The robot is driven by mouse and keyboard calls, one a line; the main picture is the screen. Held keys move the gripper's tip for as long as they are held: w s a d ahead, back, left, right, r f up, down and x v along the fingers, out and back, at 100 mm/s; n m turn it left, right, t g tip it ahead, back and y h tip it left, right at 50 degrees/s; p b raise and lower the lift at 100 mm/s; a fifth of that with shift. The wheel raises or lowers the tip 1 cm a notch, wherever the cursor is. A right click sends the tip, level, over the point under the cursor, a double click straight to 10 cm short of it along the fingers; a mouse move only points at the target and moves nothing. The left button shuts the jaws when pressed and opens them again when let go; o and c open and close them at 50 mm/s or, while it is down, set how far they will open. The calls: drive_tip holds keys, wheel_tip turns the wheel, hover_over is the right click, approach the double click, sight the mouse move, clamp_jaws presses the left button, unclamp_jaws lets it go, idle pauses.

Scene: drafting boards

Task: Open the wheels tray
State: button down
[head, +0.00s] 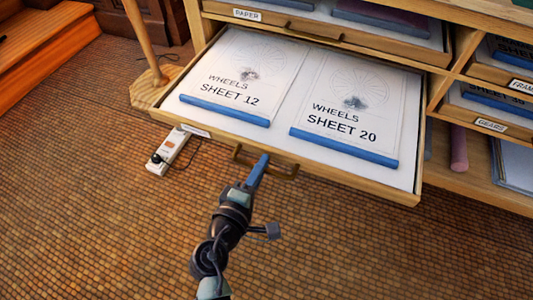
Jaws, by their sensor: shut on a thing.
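The wheels tray (350,178) is a wide wooden drawer, pulled well out of the cabinet in the head view. It holds two white sheets with blue bottom strips, WHEELS SHEET 12 (240,80) and WHEELS SHEET 20 (352,100). A dark brass bar handle (288,174) is on its front. My gripper (262,160) comes up from below with its blue fingers at the handle and is shut on it. The fingers hide part of the handle.
The PAPER tray (330,40) is above, and the GEARS tray (492,126) is at the right. A wooden post on a base (152,85) stands near the tray's left side. A white power strip (168,152) lies on the tiled floor. The floor in front is mostly clear.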

drive_tip(key=shift+f+v, duration=0.15)
drive_tip(key=shift+v, duration=0.6)
drive_tip(key=shift+f+v, duration=0.2)
drive_tip(key=shift+v, duration=0.6)
drive_tip(key=c, duration=0.9)
unclamp_jaws()
drive_tip(key=p+v, duration=0.4)
drive_tip(key=v, duration=0.9)
